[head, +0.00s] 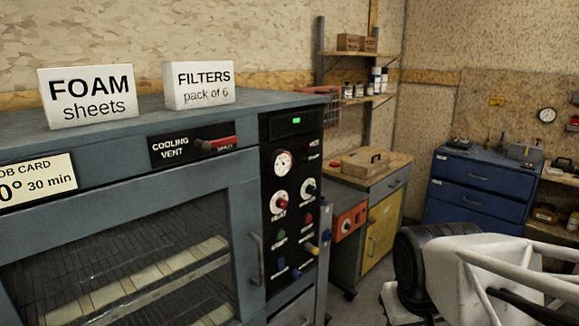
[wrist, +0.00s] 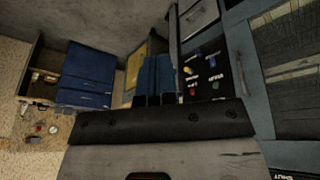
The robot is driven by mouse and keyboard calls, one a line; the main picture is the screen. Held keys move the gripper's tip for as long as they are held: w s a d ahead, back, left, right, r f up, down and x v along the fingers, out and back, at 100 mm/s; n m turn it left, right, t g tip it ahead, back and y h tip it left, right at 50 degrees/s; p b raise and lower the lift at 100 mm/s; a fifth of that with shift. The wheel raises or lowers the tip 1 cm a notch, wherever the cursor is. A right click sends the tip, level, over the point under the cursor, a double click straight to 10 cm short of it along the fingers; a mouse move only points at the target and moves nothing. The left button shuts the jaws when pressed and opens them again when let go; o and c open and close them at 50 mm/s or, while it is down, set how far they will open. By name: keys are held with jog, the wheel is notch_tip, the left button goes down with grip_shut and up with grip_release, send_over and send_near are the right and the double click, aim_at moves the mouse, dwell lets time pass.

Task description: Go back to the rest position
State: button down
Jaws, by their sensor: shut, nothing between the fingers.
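My gripper (wrist: 153,78) shows in the wrist view as two dark blue fingers side by side, closed together with nothing between them. Its tips point toward the floor and the front of a yellow-doored cabinet. I cannot make out the gripper's fingers in the head view. The grey-blue oven (head: 205,187) fills the left of the head view, its glass door shut over pale strips on a rack. In the wrist view the oven's control panel (wrist: 208,72) is to the right of the fingers, apart from them.
A cart with a yellow door (head: 380,232) and wooden top stands beyond the oven. A blue drawer cabinet (head: 475,190) is at the back right. A FOAM box (head: 88,96) and a FILTERS box (head: 199,85) sit on the oven. Wall shelves (head: 357,98) hold bottles and boxes.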

jog(key=shift+m+g+y, duration=0.3)
jog(key=shift+m+g, duration=0.3)
jog(key=s, duration=0.4)
jog(key=shift+s+a+r, duration=0.2)
jog(key=shift+s+a, duration=0.1)
jog(key=shift+a, duration=0.05)
dwell(0.3)
